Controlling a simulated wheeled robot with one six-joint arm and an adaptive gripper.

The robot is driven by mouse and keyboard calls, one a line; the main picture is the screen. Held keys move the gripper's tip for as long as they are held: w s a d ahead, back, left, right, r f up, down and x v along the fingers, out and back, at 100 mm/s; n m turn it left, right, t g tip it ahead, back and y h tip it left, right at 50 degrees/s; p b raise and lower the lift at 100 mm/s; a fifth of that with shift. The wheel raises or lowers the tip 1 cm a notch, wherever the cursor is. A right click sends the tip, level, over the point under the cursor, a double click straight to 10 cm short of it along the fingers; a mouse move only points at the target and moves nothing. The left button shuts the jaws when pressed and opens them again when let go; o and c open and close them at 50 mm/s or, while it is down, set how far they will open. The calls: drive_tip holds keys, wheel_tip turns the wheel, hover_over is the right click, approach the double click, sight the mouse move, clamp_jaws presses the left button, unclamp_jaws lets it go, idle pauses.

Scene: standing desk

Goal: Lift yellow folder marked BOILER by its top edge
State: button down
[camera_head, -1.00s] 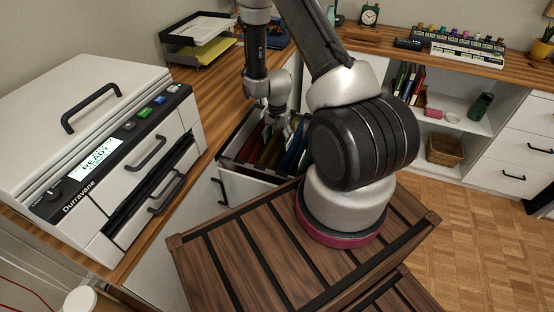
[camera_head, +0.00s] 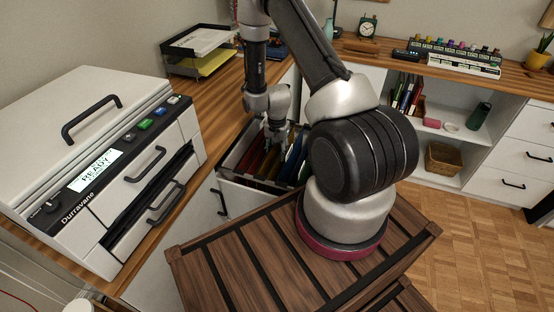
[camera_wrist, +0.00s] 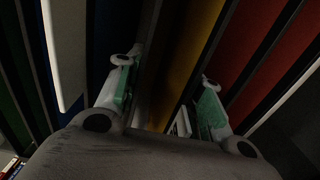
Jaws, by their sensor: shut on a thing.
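The yellow folder (camera_wrist: 190,62) stands upright among other hanging folders in the open drawer. It shows between the fingers of my gripper (camera_wrist: 168,85) in the wrist view. A dark grey strip lies along its left side there. My gripper (camera_head: 275,136) reaches down into the drawer in the head view and is shut on the yellow folder, at its upper part. The folder shows small and brownish in the head view (camera_head: 268,166). The BOILER marking cannot be read in either view.
The drawer (camera_head: 240,184) also holds a red folder (camera_wrist: 252,50), blue folders (camera_wrist: 105,35) and green ones. Close neighbours leave little side room. A printer (camera_head: 100,150) stands at left on the wooden desk.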

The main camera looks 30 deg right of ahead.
wheel_tip(320, 180, up, 28)
idle(0.6)
drive_tip(key=shift+r, duration=2.45)
